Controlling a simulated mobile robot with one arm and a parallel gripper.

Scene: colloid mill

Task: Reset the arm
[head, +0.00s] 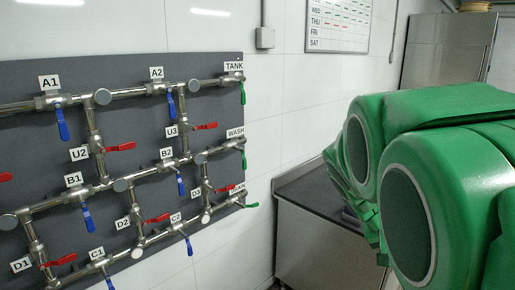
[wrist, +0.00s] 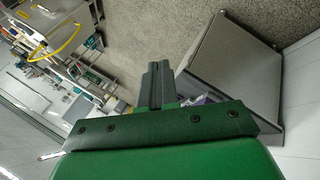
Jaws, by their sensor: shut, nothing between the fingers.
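My arm fills the right side of the head view as large green links, folded close to the camera. My gripper (wrist: 157,86) shows in the wrist view, its two dark fingers pressed together with nothing between them. The fingers point out over the speckled floor, beside a grey-topped cabinet. They appear apart from anything else. The gripper cannot be made out in the head view.
A dark panel (head: 150,66) with steel pipes and blue, red and green valve handles hangs on the left wall. A metal cabinet (head: 325,240) stands below my arm; a grey-topped cabinet (wrist: 232,70) and equipment with a yellow cable (wrist: 62,45) flank open floor (wrist: 140,25).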

